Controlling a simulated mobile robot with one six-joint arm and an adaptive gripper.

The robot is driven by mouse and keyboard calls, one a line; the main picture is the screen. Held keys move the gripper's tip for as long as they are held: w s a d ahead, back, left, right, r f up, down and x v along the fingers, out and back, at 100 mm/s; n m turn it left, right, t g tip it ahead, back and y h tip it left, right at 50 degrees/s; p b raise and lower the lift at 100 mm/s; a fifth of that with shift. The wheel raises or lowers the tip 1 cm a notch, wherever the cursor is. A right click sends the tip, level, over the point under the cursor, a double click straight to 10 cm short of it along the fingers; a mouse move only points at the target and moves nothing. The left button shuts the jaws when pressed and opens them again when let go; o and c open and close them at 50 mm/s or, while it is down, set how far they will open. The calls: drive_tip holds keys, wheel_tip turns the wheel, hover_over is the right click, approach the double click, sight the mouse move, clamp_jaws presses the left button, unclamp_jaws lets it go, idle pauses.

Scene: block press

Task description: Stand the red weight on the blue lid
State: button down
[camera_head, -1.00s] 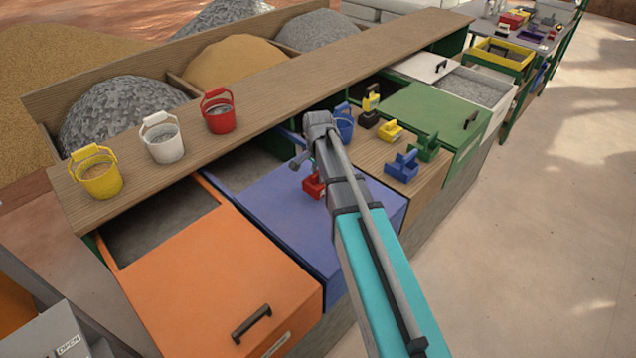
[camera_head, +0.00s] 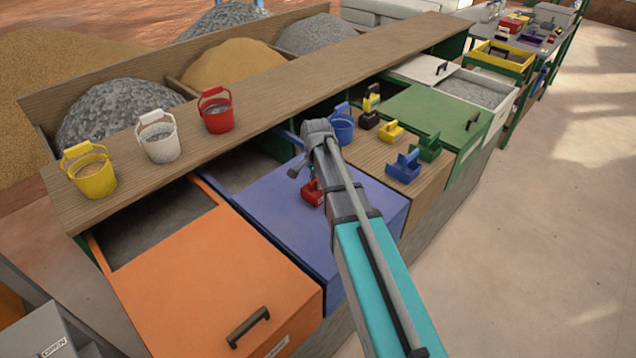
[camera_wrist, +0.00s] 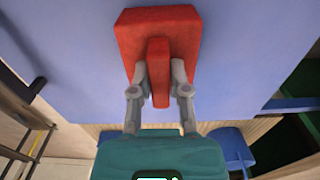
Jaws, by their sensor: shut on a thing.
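The blue lid (camera_head: 262,222) lies flat on the bench between the orange lid and the wooden top. The red weight (camera_head: 312,193) is over the blue lid, partly hidden by my arm in the head view. In the wrist view the red weight (camera_wrist: 182,30) appears as a block with a raised handle, against the blue lid (camera_wrist: 70,50). My gripper (camera_wrist: 159,78) is shut on the handle, one finger on each side. I cannot tell whether the weight's underside touches the lid.
The orange lid (camera_head: 205,275) with a black handle is at the left front. A blue bucket (camera_head: 342,128) is behind my arm. Yellow, white and red buckets stand on the shelf.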

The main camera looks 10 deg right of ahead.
sight(317, 180)
drive_tip(key=shift+f, duration=0.15)
drive_tip(key=c, duration=0.6)
unclamp_jaws()
drive_tip(key=shift+r, duration=0.3)
wheel_tip(317, 180, up, 12)
drive_tip(key=p, duration=1.2)
drive_tip(key=shift+f, duration=0.1)
drive_tip(key=s+n, duration=1.1)
drive_tip(key=s, duration=0.8)
drive_tip(key=shift+s+d, duration=0.2)
